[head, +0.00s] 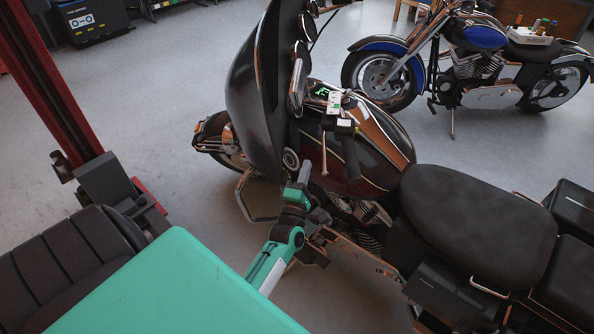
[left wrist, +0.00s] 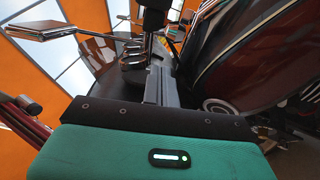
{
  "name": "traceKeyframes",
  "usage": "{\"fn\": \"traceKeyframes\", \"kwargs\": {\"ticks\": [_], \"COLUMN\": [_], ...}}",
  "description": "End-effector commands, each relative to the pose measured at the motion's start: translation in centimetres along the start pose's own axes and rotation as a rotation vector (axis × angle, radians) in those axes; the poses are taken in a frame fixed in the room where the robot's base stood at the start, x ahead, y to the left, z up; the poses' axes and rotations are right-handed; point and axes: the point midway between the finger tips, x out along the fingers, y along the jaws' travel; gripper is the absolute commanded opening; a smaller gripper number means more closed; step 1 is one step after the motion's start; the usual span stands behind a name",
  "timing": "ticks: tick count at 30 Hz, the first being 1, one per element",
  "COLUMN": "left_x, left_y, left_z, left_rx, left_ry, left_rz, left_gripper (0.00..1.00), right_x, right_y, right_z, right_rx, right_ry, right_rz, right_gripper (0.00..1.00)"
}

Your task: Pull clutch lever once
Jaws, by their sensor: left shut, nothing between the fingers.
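The dark red and black motorcycle (head: 370,165) stands in front of me, with its near handlebar grip (head: 350,155) pointing toward me. The thin clutch lever (head: 324,155) runs beside that grip, on its left in the head view. My left gripper (head: 304,172) is below and left of the lever's end in the head view, apart from it in the picture. It is shut and empty. In the left wrist view its fingers (left wrist: 153,85) point up toward a dark handlebar part (left wrist: 155,18); I cannot tell whether they touch anything. My right gripper is out of view.
The tall black fairing (head: 258,90) rises left of the handlebar. The seat (head: 480,220) is at the right. A blue motorcycle (head: 485,70) stands behind. A red lift post (head: 45,80) is at the left. Open grey floor lies between the post and the motorcycle.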

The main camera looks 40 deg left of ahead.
Motion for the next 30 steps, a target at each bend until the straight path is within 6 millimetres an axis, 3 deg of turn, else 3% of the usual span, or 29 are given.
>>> {"fn": "traceKeyframes", "kwargs": {"ticks": [6, 19, 25, 30], "left_x": [0.5, 0.5, 0.9, 1.3], "left_y": [0.1, -0.1, -0.3, -0.3], "left_z": [2.1, 2.7, 5.8, 7.2], "left_rx": [0.0, 0.001, -0.002, 0.0], "left_ry": [0.001, 0.0, 0.0, -0.002], "left_rz": [0.0, 0.001, 0.002, 0.0], "left_gripper": [0.0, 0.0, 0.0, 0.0], "right_x": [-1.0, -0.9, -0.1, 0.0], "right_y": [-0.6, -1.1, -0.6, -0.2], "right_z": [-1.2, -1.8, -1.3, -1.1], "right_rx": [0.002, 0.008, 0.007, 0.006], "right_ry": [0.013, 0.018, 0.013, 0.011], "right_rz": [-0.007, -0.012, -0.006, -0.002], "right_gripper": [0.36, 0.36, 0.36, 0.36]}}
